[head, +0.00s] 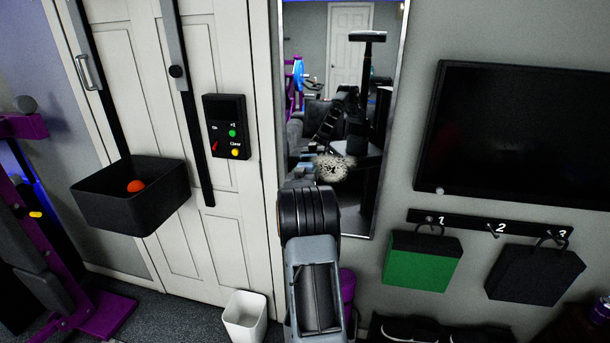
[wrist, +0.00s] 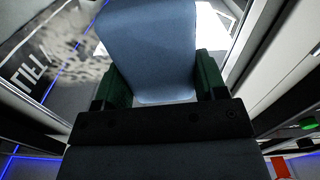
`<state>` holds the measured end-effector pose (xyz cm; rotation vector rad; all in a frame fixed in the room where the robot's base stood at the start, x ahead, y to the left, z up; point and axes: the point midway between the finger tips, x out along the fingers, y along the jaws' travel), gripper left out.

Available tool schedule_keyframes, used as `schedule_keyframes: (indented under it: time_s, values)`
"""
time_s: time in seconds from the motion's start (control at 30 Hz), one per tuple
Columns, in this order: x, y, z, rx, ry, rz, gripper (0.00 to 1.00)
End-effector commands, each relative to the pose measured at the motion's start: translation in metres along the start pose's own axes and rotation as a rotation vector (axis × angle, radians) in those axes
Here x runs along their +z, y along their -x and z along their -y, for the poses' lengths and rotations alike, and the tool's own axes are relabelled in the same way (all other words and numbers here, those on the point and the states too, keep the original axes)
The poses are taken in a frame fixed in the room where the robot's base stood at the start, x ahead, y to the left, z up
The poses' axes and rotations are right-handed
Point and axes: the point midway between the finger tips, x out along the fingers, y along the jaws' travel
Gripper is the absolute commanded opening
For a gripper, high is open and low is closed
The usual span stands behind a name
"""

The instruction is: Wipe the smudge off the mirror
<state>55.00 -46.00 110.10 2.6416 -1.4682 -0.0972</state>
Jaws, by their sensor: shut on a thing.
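The tall mirror (head: 306,40) hangs on the wall right of the white doors, in the head view. A pale, speckled smudge (head: 333,168) is on its lower half; a greyish speckled patch, likely the same smudge, shows at left in the wrist view (wrist: 78,82). My gripper (wrist: 163,75) has its green fingers shut on a flat blue-grey thing (wrist: 150,40), which looks like a cloth or pad. In the head view my arm hides the gripper, in front of the mirror's lower left. I cannot tell whether the held thing touches the glass.
A black bin with an orange ball (head: 136,186) and a button panel (head: 228,125) are on the doors at left. A dark screen (head: 520,130) and hooks with a green bag (head: 422,262) and a black bag (head: 534,274) are at right. A white bin (head: 245,316) stands below.

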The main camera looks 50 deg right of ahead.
Motion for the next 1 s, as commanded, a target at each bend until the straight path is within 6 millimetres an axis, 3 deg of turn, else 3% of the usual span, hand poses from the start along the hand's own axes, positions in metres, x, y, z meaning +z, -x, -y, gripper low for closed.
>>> schedule_keyframes:
  time_s: [1.0]
  values:
    - [-0.0002,-0.0094,0.0002,0.0,0.0,0.0,0.46]
